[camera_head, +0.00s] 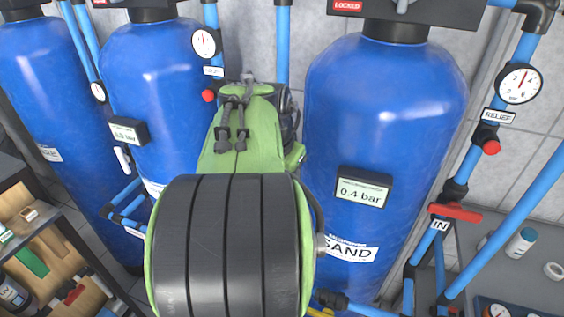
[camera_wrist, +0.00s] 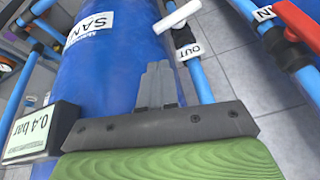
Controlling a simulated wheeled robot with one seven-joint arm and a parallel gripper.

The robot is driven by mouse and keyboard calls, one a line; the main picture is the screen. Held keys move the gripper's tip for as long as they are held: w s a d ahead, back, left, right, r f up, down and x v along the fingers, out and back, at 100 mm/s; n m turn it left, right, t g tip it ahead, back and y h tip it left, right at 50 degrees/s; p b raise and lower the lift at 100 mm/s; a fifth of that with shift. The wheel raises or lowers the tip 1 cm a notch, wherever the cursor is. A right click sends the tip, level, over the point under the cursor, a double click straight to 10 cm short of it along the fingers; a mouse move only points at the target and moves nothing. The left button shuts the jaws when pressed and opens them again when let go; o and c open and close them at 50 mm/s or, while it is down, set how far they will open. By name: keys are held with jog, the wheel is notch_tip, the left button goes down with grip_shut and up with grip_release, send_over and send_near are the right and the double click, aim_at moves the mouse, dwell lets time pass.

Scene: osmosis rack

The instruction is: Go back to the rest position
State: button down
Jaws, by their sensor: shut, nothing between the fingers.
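My gripper (camera_wrist: 156,86) shows in the wrist view, its two grey fingers together and nothing between them. Behind the fingers is the blue sand tank (camera_wrist: 112,50), seen at a tilt. In the head view my green and black arm covers the middle, and my gripper's fingers are hidden. The sand tank (camera_head: 385,110) stands right of my arm, with a display (camera_head: 362,190) reading 0.4 bar. In the wrist view the fingers are close in front of the tank; I cannot tell the exact gap.
A red-handled IN valve (camera_head: 455,212) and blue pipes stand right of the sand tank. Other blue tanks (camera_head: 155,90) stand left of my arm. A shelf with tools (camera_head: 45,240) is at lower left. The wrist view shows a white-handled OUT valve (camera_wrist: 178,16) near the fingers.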

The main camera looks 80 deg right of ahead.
jog(key=shift+a+r, duration=0.3)
jog(key=shift+r, duration=0.35)
